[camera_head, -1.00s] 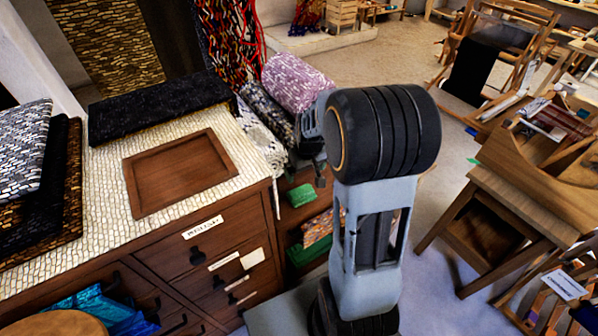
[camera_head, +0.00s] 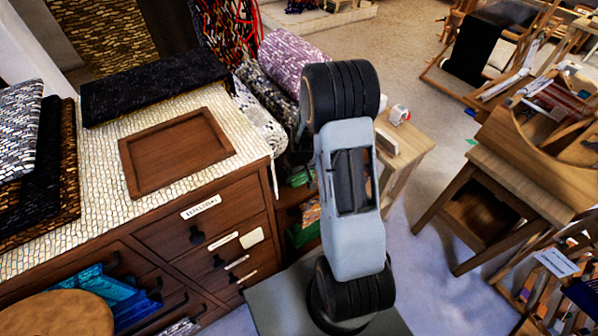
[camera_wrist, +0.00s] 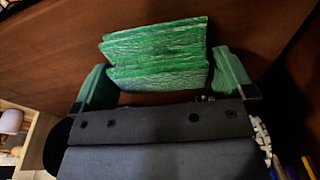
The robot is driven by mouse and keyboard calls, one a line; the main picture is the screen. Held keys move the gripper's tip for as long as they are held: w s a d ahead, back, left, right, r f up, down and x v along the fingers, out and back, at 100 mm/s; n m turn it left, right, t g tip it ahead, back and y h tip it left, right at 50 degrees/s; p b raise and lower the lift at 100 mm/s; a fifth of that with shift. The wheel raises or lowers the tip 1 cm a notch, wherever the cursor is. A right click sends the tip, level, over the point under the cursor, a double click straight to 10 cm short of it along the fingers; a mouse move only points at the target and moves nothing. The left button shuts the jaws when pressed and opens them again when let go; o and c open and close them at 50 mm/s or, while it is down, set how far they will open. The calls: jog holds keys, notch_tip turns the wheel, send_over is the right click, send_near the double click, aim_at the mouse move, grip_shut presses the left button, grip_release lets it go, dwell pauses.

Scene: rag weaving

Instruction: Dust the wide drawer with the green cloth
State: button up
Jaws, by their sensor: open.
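The green cloth (camera_wrist: 157,54) is a folded, layered stack on a brown wooden surface in the wrist view. My gripper (camera_wrist: 163,80) is open, with one green-tipped finger on each side of the cloth; whether they touch it is not clear. In the head view, my arm hides the gripper, and a bit of green (camera_head: 299,178) shows on the shelf beside the cabinet. The brown cabinet has a labelled upper drawer (camera_head: 225,222), which is shut. I cannot tell whether this is the wide drawer.
A brown wooden tray (camera_head: 175,152) and a dark folded textile (camera_head: 150,88) lie on the cabinet top. Blue cloths (camera_head: 100,292) fill an open compartment at lower left. A wooden side table (camera_head: 408,160) stands beyond my arm.

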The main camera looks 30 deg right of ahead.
jog(key=shift+f, duration=0.1)
jog(key=c, duration=0.5)
jog(key=o, duration=0.5)
jog(key=shift+r+p, duration=0.3)
jog(key=shift+r, duration=0.25)
dwell(0.3)
jog(key=c, duration=0.7)
jog(key=shift+r, duration=0.15)
